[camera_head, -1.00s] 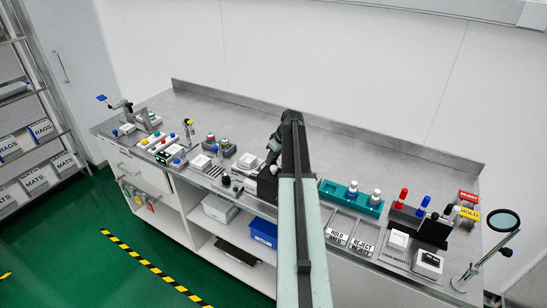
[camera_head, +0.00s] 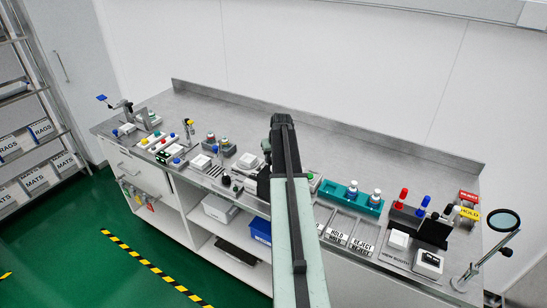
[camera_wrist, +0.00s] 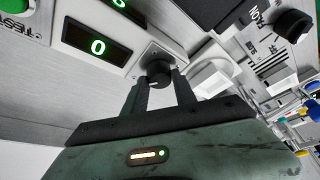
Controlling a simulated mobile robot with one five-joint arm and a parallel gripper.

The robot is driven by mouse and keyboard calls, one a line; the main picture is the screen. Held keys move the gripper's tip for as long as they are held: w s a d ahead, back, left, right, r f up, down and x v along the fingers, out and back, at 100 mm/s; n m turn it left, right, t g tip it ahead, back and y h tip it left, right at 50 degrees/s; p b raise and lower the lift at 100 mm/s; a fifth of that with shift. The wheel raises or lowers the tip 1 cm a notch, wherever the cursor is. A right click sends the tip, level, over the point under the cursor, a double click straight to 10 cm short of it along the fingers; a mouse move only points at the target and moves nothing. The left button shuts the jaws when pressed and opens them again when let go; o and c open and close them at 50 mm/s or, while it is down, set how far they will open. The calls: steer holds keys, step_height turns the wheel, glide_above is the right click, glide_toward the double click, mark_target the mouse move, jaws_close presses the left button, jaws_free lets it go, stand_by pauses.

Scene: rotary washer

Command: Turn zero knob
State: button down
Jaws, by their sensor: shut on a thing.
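In the wrist view a round black knob (camera_wrist: 157,68) with a pale mark sits on a light grey instrument panel. My gripper (camera_wrist: 160,82) has its two dark fingers on either side of the knob and is shut on it. A dark display (camera_wrist: 97,46) on the panel beside the knob shows a green 0. In the head view my own arm covers the knob and the fingers.
A green button (camera_wrist: 14,6) is at the upper left of the wrist view. A white block (camera_wrist: 213,78) and another black knob (camera_wrist: 293,25) lie to the right. A teal tray (camera_head: 350,197) with bottles stands right of my arm on the bench.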

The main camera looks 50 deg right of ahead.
steer(key=shift+s+a+f, duration=0.1)
steer(key=c, duration=1)
jaws_free()
steer(key=shift+r+p, duration=0.35)
steer(key=shift+r, duration=0.05)
steer(key=p+v, duration=0.6)
steer(key=v, duration=0.1)
